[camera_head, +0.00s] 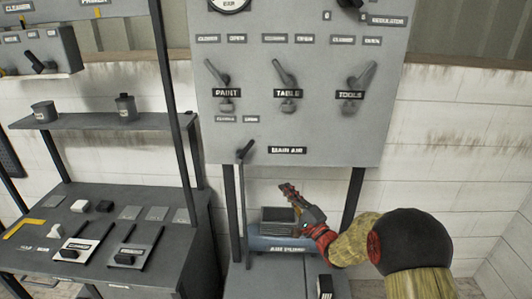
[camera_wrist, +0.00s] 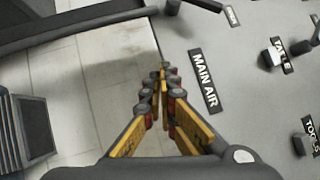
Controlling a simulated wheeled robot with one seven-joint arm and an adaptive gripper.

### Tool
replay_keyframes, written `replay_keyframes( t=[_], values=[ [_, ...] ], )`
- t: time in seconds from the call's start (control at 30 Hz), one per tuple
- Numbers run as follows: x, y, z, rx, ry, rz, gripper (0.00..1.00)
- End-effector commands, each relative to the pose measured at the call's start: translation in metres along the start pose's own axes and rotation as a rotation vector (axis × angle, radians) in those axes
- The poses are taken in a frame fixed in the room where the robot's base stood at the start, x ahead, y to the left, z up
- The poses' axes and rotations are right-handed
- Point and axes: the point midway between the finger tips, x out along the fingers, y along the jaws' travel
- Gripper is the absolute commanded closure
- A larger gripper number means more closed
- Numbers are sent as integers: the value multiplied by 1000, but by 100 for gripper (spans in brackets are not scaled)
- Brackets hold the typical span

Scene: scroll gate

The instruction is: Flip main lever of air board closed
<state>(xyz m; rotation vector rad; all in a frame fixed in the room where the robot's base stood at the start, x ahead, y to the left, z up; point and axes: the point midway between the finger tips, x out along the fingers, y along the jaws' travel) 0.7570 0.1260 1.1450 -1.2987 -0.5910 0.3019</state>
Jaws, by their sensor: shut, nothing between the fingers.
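The grey air board (camera_head: 290,118) stands upright at the centre of the head view. Its main lever (camera_head: 245,149) is a short dark handle at the lower left edge, left of the MAIN AIR label (camera_head: 287,150); it slants up to the right. In the wrist view the MAIN AIR label (camera_wrist: 204,80) is right of my fingers, and a dark piece (camera_wrist: 172,7) at the top edge may be the lever. My gripper (camera_head: 288,190) is shut and empty, below the board's lower edge and apart from the lever, to its lower right.
Three levers marked PAINT (camera_head: 218,74), TABLE (camera_head: 287,75) and TOOLS (camera_head: 360,77) sit higher on the board. The air pump (camera_head: 285,243) is below my gripper. A dark shelf unit (camera_head: 110,121) with posts stands left. White wall lies behind.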

Motion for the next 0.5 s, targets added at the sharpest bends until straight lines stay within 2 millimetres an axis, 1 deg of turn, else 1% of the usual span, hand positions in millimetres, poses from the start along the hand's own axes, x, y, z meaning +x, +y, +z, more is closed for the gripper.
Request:
replay_keyframes(
  t=[0.03,0.1,0.2,0.33,0.5],
  values=[
    [0,-12,8,63,-34,-45,100],
    [-2,-27,18,152,-75,-96,100],
    [-4,-41,25,249,-113,-140,100],
    [-4,-45,27,316,-126,-149,100],
    [-4,-45,26,336,-126,-147,100]
  ],
)
